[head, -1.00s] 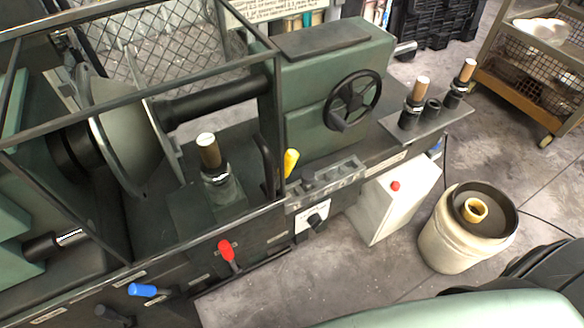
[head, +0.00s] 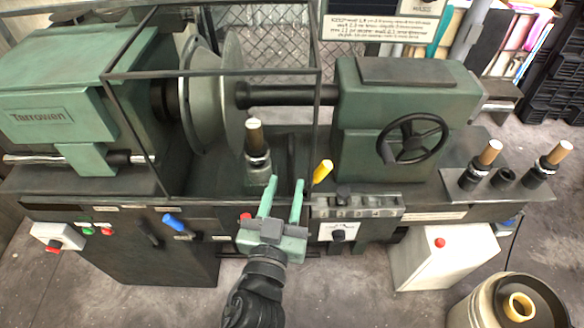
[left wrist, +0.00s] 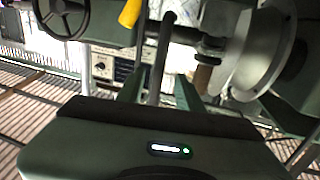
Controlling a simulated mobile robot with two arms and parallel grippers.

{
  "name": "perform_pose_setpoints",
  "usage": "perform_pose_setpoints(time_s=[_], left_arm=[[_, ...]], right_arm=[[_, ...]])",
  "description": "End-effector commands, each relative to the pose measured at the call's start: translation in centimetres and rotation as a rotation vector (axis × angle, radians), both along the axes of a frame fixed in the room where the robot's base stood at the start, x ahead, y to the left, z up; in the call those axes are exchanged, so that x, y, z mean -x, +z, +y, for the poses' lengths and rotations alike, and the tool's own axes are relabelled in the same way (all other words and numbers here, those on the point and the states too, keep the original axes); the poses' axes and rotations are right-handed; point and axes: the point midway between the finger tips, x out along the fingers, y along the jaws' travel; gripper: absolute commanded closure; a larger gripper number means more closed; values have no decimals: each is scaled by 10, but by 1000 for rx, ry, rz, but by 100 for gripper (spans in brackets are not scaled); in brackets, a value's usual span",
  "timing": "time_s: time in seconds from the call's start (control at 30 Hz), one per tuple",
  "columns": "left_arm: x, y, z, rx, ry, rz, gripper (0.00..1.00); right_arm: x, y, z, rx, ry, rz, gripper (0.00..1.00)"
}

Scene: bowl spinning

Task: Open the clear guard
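The clear guard (head: 280,72) shows as a dark box frame with see-through panes. It stands closed around the pale spinning disc (head: 234,90) on the green lathe; the disc also shows in the left wrist view (left wrist: 262,52). A dark upright handle bar (head: 291,155) is near the guard's lower right. My left gripper (head: 284,184) is open and empty in front of the guard's lower right edge, fingers towards the handle. In the left wrist view a grey bar (left wrist: 160,60) shows between the fingers; I cannot tell whether they touch it. My right gripper is not in view.
A yellow lever (head: 322,171) is close to the right of my left gripper. A blue lever (head: 173,222) and a mostly hidden red lever (head: 245,217) are on the front panel. The handwheel (head: 411,139) is farther right. A bucket (head: 505,304) stands on the floor at right.

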Motion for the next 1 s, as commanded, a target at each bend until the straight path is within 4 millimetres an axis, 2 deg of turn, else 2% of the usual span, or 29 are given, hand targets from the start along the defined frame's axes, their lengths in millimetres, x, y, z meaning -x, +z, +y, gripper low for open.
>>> perform_pose_setpoints(time_s=[0.1, 0.3, 0.63, 0.67, 0.77, 0.8, 1.0], left_arm=[[-20, 4, -4, -2, 0, -1, 64], [-41, 1, -8, -1, 0, 1, 64], [-45, -1, -9, 0, 0, 2, 64], [-45, -1, -9, 0, 0, 2, 69], [-45, -1, -9, 0, 0, 2, 97], [-45, -1, -9, 0, 0, 2, 100], [-45, -1, -9, 0, 0, 2, 100]], right_arm=[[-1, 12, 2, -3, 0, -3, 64], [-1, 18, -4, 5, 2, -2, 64], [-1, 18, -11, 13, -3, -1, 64], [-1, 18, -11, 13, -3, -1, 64], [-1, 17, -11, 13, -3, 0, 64], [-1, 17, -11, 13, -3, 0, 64], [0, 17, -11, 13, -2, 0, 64]])
